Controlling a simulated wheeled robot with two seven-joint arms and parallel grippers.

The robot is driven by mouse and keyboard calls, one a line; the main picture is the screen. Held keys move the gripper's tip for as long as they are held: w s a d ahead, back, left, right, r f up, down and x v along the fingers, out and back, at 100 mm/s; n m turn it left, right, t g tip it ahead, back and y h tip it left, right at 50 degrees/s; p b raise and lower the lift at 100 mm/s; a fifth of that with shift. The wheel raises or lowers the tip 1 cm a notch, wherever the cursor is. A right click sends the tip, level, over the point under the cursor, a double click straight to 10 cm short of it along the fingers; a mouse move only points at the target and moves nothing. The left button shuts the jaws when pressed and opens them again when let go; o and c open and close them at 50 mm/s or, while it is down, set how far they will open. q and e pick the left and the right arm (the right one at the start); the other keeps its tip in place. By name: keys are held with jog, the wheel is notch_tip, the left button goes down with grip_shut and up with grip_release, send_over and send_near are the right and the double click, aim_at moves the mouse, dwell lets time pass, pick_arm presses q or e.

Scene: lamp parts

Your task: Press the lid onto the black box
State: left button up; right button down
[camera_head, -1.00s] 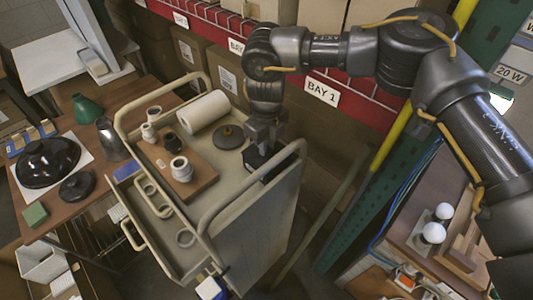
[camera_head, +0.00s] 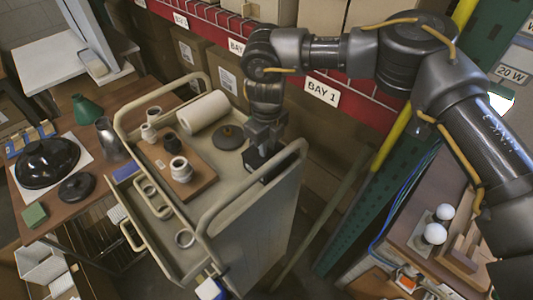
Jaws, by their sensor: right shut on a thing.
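The black box (camera_head: 258,173) sits at the right end of the cart's top tray, beside the raised handle rail. My right gripper (camera_head: 262,152) comes down over it from above. It is shut, with its fingers at the top of the dark shape. The lid cannot be told apart from the box at this size, as the fingers cover the top; what the jaws hold looks like the lid. Whether the lid is seated is not visible. My left gripper is not in view.
The beige cart (camera_head: 225,213) also carries a white roll (camera_head: 204,112), a dark disc (camera_head: 228,137) and a brown board (camera_head: 190,182) with ring parts. A wooden table (camera_head: 88,143) with lamp shades stands left. Shelving with boxes lies behind; two white bulbs (camera_head: 435,233) are at right.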

jog(key=c, duration=1.3)
grip_release()
notch_tip(320, 180, up, 11)
jog(key=b, duration=0.3)
jog(key=shift+f, duration=0.1)
